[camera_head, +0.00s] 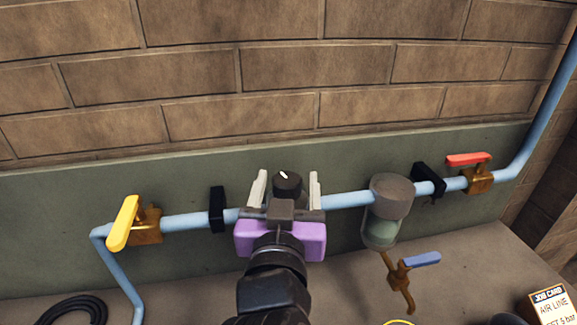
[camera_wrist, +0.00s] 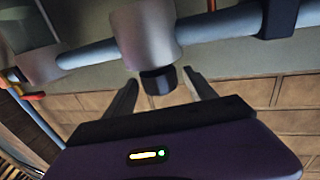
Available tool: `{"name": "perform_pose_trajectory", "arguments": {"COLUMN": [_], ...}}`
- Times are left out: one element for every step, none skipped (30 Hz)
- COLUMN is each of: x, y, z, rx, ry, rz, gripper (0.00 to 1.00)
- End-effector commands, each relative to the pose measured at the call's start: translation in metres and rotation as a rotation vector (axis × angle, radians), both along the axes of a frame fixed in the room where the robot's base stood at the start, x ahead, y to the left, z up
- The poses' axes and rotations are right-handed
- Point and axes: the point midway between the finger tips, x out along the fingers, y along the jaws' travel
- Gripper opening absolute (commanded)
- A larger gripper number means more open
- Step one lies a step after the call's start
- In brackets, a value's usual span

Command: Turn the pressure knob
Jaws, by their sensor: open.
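The pressure knob (camera_head: 287,182) is a black round cap with a white mark on top, on the blue pipe run. My gripper (camera_head: 288,174) is open, with one pale finger on each side of the knob. Gaps show between the fingers and the knob in the head view. In the wrist view the knob (camera_wrist: 157,82) sticks out from a grey regulator body (camera_wrist: 146,35), between my two open fingers (camera_wrist: 160,77). My gripper hides the regulator body in the head view. I cannot tell how deep the knob sits between the fingers.
A yellow-handled valve (camera_head: 124,223) is at left. A grey filter bowl (camera_head: 391,196), a blue-handled drain (camera_head: 422,259) and a red-handled valve (camera_head: 468,159) are at right. Black pipe clamps (camera_head: 217,209) flank the run. A brick wall is behind. A job card (camera_head: 552,303) stands at lower right.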

Motion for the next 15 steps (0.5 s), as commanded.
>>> {"name": "perform_pose_trajectory", "arguments": {"x": [0.009, 0.013, 0.018, 0.022, 0.026, 0.029, 0.032, 0.034, 0.036, 0.037, 0.038, 0.039, 0.039, 0.039, 0.039], "y": [0.000, 0.000, 0.000, 0.000, 0.000, 0.000, 0.000, 0.000, 0.000, 0.000, 0.000, 0.000, 0.000, 0.001, 0.001], "z": [0.002, 0.001, 0.002, 0.002, 0.001, 0.001, 0.001, 0.001, 0.000, 0.000, 0.000, 0.000, 0.000, 0.000, 0.000], "rx": [-0.001, 0.000, 0.000, 0.000, -0.001, -0.001, -0.001, -0.001, -0.001, -0.001, -0.001, -0.001, 0.000, 0.000, 0.000], "ry": [0.001, 0.002, 0.001, 0.000, 0.001, 0.001, 0.001, 0.001, 0.001, 0.001, 0.001, 0.001, 0.001, 0.001, 0.001], "rz": [-0.001, -0.001, 0.000, 0.000, -0.001, -0.001, -0.001, -0.001, 0.000, 0.000, 0.000, 0.000, 0.000, 0.001, 0.001], "gripper": [0.65, 0.65, 0.65, 0.65, 0.65, 0.65, 0.65, 0.65, 0.65, 0.65, 0.65, 0.65, 0.65, 0.65, 0.65]}}
